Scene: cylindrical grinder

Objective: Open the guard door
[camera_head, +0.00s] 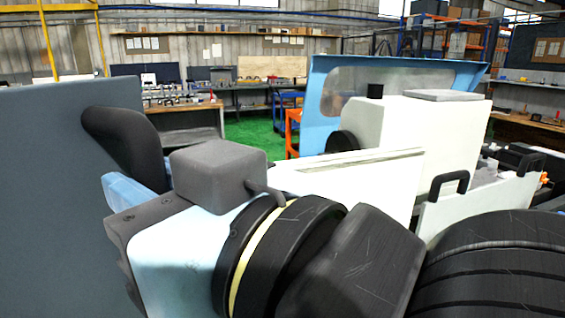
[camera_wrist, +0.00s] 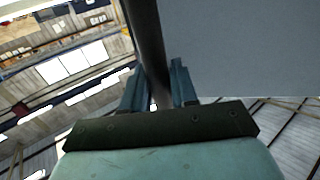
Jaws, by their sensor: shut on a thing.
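The guard door appears as a large flat grey panel (camera_head: 50,220) filling the left of the head view. It also fills the upper right of the wrist view (camera_wrist: 240,45). A thick black curved handle (camera_head: 125,140) stands out from its right side. In the wrist view the handle (camera_wrist: 147,35) runs as a dark bar down between my two blue fingers. My gripper (camera_wrist: 158,88) is shut on this handle, with a finger on each side. In the head view my gripper (camera_head: 130,190) is partly hidden behind my wrist and the handle's lower end is covered.
A white machine housing (camera_head: 395,135) and a blue panel with a window (camera_head: 335,90) stand behind my arm. A white cover with black handles (camera_head: 455,205) is at right. Green floor (camera_head: 255,140), an orange frame (camera_head: 292,130) and workbenches lie beyond.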

